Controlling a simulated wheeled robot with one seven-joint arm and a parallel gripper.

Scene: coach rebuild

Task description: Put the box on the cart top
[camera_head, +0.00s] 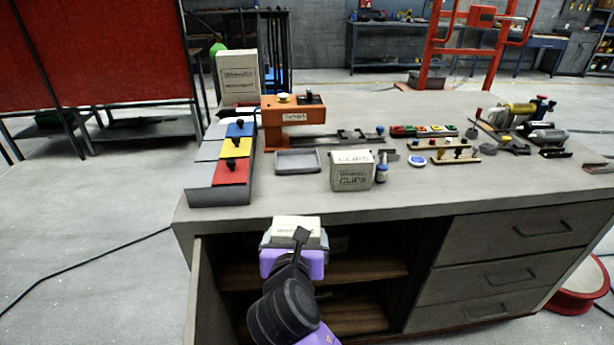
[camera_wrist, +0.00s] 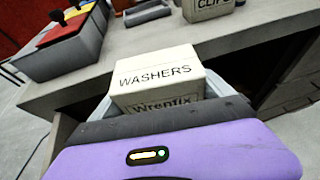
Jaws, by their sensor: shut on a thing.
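My gripper (camera_head: 295,240) is shut on a small cream box (camera_head: 297,223) in front of the grey drawer-and-cupboard unit, below its top (camera_head: 235,210). In the wrist view the box (camera_wrist: 158,78) reads "WASHERS" on its upper face and "Wrenfix" on the near face. A second box (camera_head: 351,172), marked "CLIPS", stands on the top near the front edge. A taller cream box (camera_head: 238,75) stands at the back left. I cannot tell whether this unit is the cart that is named.
The cupboard is open below, with its door (camera_head: 202,295) swung out at left and shelves (camera_head: 360,268) inside. A grey tray (camera_head: 297,161), a bin row (camera_head: 218,172), an orange machine (camera_head: 292,118) and several tools crowd the top. Its front right is clear.

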